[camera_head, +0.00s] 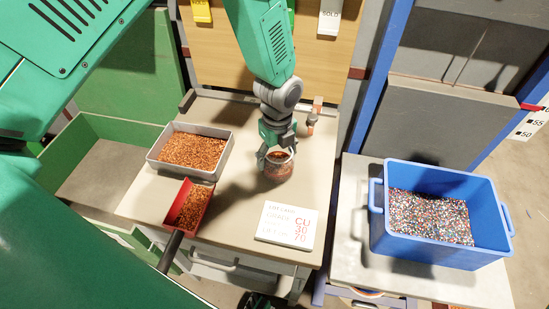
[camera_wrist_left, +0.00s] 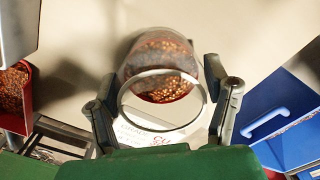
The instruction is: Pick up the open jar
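The open jar (camera_head: 279,168) is a clear glass holding copper-brown granules, on the beige bench in the head view. In the left wrist view the jar (camera_wrist_left: 160,75) shows its round open rim toward me, with the granules inside. My left gripper (camera_head: 277,156) is at the jar from above and behind. In the left wrist view its two fingers (camera_wrist_left: 161,70) are apart, one on each side of the jar, close to the rim. I cannot tell whether either finger touches the glass.
A grey tray (camera_head: 152,158) of copper granules and a red scoop (camera_head: 204,207) lie left of the jar. A white card (camera_head: 286,226) marked CU lies in front. A blue crate (camera_head: 450,177) of mixed granules stands on the right table. Small fittings (camera_head: 312,118) are behind the jar.

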